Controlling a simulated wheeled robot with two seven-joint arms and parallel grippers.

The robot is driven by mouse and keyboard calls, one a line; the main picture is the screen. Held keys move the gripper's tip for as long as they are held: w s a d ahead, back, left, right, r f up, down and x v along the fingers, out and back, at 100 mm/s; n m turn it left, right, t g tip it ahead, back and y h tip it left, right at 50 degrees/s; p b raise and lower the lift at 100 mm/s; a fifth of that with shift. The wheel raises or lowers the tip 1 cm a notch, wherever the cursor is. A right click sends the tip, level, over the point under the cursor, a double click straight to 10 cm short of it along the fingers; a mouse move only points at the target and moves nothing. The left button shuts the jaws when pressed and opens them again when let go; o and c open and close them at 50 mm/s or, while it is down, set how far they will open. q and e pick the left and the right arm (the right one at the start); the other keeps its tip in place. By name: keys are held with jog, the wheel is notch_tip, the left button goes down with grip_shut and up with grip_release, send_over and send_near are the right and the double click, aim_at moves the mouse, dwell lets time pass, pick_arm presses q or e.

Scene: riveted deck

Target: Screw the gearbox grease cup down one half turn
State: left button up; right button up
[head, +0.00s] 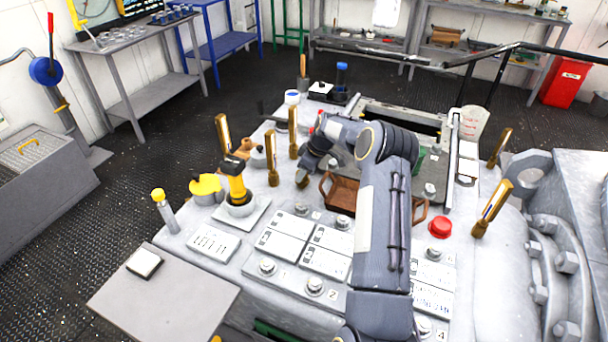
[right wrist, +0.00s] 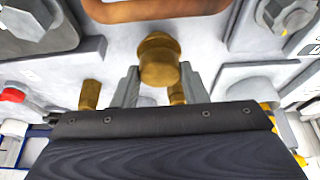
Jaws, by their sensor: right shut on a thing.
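The grease cup (right wrist: 158,58) is a round brass cap in the right wrist view, standing on the pale grey gearbox top (right wrist: 205,50). My right gripper (right wrist: 158,82) has one grey finger on each side of it and is shut on it. In the head view my right gripper (head: 303,180) reaches down to the gearbox top (head: 280,190), left of a brown wooden tray (head: 342,190). There the cup is mostly hidden by the gripper and arm. Any mark showing the cup's turn is not readable. My left gripper is not in view.
Upright brass gauges stand close by, including one (head: 271,155) just left of the gripper. A yellow-and-black fitting (head: 237,185) and a yellow-topped cup (head: 206,187) stand farther left. Bolted plates (head: 280,246) lie in front; a red cap (head: 440,227) is at right.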

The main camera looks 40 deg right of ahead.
jog(key=m+h+b, duration=0.1)
jog(key=m+b, duration=0.1)
jog(key=m, duration=0.1)
jog(key=shift+a+f+m+t, duration=0.1)
jog(key=shift+a+m+t, duration=0.05)
jog(key=shift+m+t, duration=0.25)
jog(key=shift+m+h+b, duration=0.5)
jog(key=shift+m+h, duration=0.1)
jog(key=shift+m, duration=0.5)
jog(key=shift+m+h, duration=0.4)
jog(key=shift+m, duration=0.7)
jog(key=shift+r, duration=0.2)
jog(key=o, duration=1)
jog(key=v, duration=0.7)
jog(key=shift+s+a+r+b, duration=0.1)
jog(key=shift+r+b, duration=0.2)
jog(key=shift+r, duration=0.05)
